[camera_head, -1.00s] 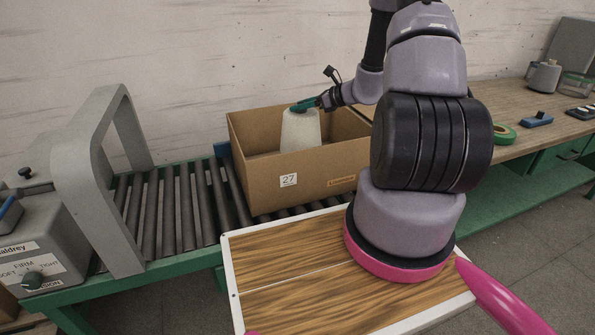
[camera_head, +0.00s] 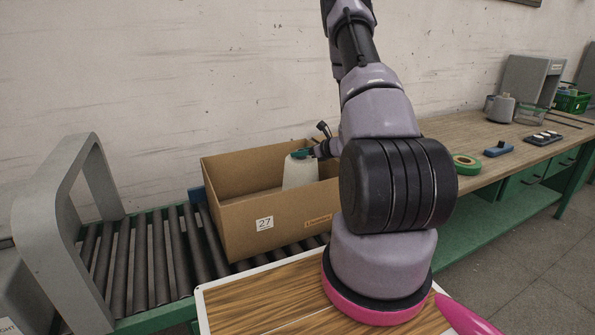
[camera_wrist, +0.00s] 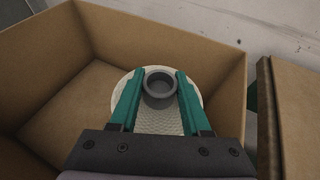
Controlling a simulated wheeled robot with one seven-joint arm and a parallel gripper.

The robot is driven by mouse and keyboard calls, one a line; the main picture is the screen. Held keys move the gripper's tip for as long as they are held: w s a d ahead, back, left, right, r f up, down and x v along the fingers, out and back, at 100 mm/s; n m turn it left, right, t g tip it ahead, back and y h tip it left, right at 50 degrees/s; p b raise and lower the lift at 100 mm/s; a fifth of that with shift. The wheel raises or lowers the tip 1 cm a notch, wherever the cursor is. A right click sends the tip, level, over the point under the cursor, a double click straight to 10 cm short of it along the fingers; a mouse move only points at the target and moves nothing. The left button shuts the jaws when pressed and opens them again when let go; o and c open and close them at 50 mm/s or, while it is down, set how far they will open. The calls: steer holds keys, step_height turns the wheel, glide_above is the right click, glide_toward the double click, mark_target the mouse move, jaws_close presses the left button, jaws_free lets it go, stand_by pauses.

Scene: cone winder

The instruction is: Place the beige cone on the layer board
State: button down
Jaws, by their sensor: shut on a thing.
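The beige cone (camera_head: 298,174), pale with a grey tube tip, is upright inside the open cardboard carton (camera_head: 275,212), toward its right side. My gripper (camera_head: 301,154) has its teal fingers shut on the cone's top. In the wrist view my gripper (camera_wrist: 156,80) has one finger on each side of the grey tube tip (camera_wrist: 159,86), with the pale cone body (camera_wrist: 165,122) below. The carton's front wall hides the cone's base in the head view, so I cannot tell whether it touches the floor. I cannot clearly make out a layer board.
The carton stands on a roller conveyor (camera_head: 150,255), right of a grey arch (camera_head: 60,190). A wooden bench (camera_head: 450,130) at the right holds green tape (camera_head: 466,164), a blue tool (camera_head: 498,149) and a grey container (camera_head: 500,108). The carton's left part is empty.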

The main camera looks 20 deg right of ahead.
mark_target(301, 173)
steer(key=shift+f, duration=2.4)
steer(key=shift+c, duration=1.8)
jaws_free()
